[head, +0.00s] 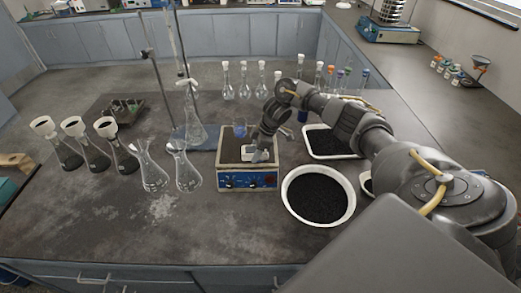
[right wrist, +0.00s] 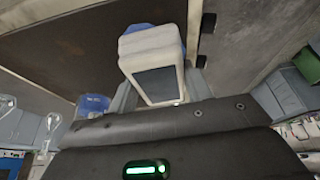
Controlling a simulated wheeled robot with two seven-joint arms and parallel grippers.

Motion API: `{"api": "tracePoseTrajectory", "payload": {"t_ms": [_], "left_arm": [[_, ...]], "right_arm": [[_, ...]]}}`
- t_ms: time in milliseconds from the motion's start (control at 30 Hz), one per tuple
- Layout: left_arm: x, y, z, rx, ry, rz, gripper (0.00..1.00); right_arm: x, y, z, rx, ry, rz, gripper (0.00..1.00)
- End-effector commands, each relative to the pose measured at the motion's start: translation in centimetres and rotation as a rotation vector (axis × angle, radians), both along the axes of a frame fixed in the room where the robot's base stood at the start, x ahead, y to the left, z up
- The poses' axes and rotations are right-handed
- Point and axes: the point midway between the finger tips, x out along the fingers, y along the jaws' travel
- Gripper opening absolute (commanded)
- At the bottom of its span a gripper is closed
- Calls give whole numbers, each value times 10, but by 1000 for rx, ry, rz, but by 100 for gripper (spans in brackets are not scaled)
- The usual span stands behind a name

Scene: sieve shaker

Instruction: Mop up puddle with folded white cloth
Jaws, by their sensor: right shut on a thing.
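My right gripper (head: 262,151) is shut on a small white block-like thing (head: 266,158), over the front right of the blue-fronted hotplate-like device (head: 248,181). In the right wrist view the white thing (right wrist: 155,62) is between the fingers, with a dark grey rectangular face and blue at its far end. I cannot tell whether it is the folded cloth or whether it touches the device top. No other white cloth shows. I cannot make out a puddle for certain; pale patches (head: 160,208) mark the bench in front of the flasks. My left gripper is not in view.
A blue beaker (head: 240,130) stands on the device, left of my gripper. Conical flasks (head: 187,174) stand to its left, near funnel-topped flasks (head: 73,128). A white basin of black grains (head: 318,222) is at right.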

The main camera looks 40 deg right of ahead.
Motion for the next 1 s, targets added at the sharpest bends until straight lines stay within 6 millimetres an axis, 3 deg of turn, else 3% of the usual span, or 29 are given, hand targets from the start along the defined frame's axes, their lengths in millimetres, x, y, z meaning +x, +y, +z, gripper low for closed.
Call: {"api": "tracePoseTrajectory", "payload": {"t_ms": [267, 667, 1000], "left_arm": [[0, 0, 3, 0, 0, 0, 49], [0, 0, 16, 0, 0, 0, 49], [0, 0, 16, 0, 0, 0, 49]], "right_arm": [[-3, -3, 0, 1, 1, 0, 27], [-21, -27, 2, -1, 3, -1, 27], [-17, -23, 1, 1, 0, 0, 27]]}}
